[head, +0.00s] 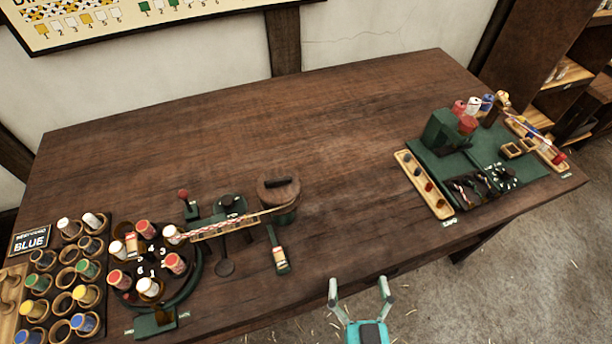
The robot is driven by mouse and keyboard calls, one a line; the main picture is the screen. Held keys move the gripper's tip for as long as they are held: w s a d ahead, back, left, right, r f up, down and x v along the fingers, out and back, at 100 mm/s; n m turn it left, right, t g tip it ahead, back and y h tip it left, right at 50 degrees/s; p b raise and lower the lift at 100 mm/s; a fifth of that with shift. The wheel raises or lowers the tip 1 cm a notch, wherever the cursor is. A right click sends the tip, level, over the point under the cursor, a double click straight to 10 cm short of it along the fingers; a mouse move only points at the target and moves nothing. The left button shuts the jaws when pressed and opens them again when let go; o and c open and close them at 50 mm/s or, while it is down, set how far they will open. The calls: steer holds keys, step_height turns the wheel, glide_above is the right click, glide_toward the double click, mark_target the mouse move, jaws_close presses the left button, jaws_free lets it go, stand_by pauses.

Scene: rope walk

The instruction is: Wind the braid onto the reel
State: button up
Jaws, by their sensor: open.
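A thin red-and-white braid (205,236) runs from the round bobbin carousel (190,290) along a pale wooden rule and up to the right. It reaches a squat brown drum (271,190) with a dark bar on top, which looks like the reel. How the braid meets the drum is too small to tell. Red and white bobbins (176,263) stand on the carousel. My gripper (359,288) is open and empty at the bottom, past the table's front edge as seen here, to the right of the drum and apart from it.
A bobbin rack marked BLUE (52,262) stands at the far left. A green station (490,150) fills the right end. The table's middle (340,150) is clear.

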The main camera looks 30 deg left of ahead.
mark_target(279, 182)
steer(key=w+a+r+n+g+y, duration=0.15)
steer(key=a+r, duration=0.25)
steer(key=a, duration=0.4)
steer(key=w+a+r+n+g+y, duration=0.1)
steer(key=a+r+n+y, duration=0.15)
steer(key=a, duration=0.65)
steer(key=shift+m, duration=0.5)
steer(key=x, duration=0.7)
steer(key=r+x, duration=0.1)
steer(key=x, duration=0.2)
steer(key=shift+w+a, duration=0.1)
steer(key=shift+w, duration=0.25)
steer(key=c, duration=1.2)
